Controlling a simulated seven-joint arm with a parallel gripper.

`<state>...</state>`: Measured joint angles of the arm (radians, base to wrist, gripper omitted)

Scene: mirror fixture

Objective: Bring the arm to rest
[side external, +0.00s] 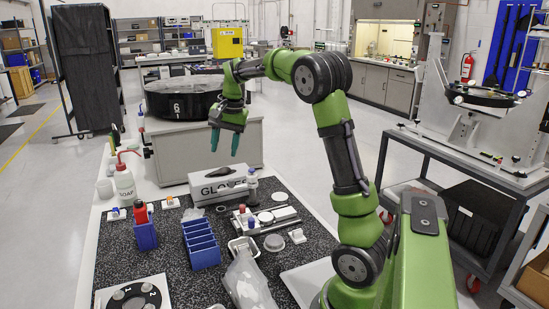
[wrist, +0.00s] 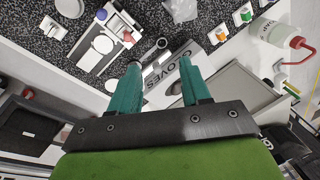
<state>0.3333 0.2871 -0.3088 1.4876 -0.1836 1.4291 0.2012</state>
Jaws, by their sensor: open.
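My gripper (side external: 225,141) hangs in the air at the end of my green arm, with its teal fingers pointing down. It is above and behind the gloves box (side external: 219,187) as the side view shows it. In the wrist view the two teal fingers of my gripper (wrist: 161,82) stand apart with nothing between them. The gloves box (wrist: 165,80) shows behind and between the fingers, some way off. The fingers touch nothing that I can see.
A soap bottle (side external: 125,183) stands at left. A black round fixture (side external: 183,97) stands behind. Air around my gripper is free.

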